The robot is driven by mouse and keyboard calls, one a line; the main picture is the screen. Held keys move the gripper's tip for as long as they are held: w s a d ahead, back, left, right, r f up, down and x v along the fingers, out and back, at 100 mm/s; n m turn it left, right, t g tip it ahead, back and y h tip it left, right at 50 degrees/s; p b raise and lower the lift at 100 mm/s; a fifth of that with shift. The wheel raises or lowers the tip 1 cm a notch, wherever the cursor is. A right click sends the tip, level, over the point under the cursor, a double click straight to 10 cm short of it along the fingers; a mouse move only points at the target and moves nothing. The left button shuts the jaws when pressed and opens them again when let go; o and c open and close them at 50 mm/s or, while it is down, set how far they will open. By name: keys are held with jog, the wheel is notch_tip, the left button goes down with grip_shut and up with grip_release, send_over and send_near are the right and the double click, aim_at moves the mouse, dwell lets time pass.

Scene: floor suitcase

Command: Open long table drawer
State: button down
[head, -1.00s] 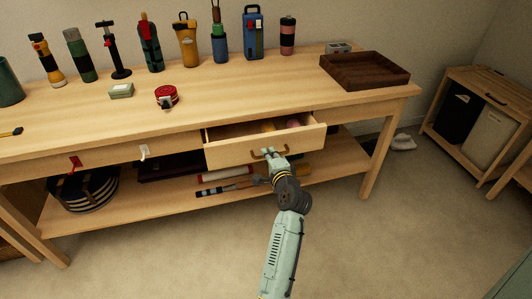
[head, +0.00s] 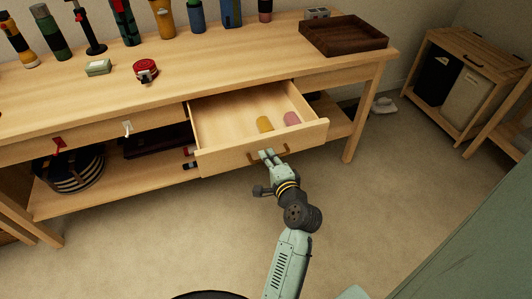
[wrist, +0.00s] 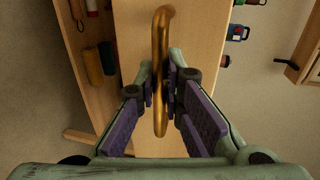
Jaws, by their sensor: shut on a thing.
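The long wooden table (head: 95,105) has a drawer (head: 232,163) at its right part, pulled well out toward me. A yellow item (head: 264,124) and a pink item (head: 291,118) lie inside it. The drawer front carries a brass handle (head: 285,150); it also shows in the wrist view (wrist: 160,60). My gripper (head: 268,158) is shut on this handle, its purple-padded fingers on both sides of the bar in the wrist view (wrist: 163,95). The fingers hide part of the handle.
A dark tray (head: 345,38), a red tape measure (head: 146,70) and several bottles and tools stand on the tabletop. A striped basket (head: 75,172) sits on the lower shelf. A wooden hamper (head: 465,85) stands at right. The floor before the drawer is clear.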

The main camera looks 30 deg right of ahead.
jog(key=c, duration=1.7)
grip_release()
jog(key=v, duration=0.7)
jog(key=shift+s+r, duration=0.1)
jog(key=shift+s, duration=0.15)
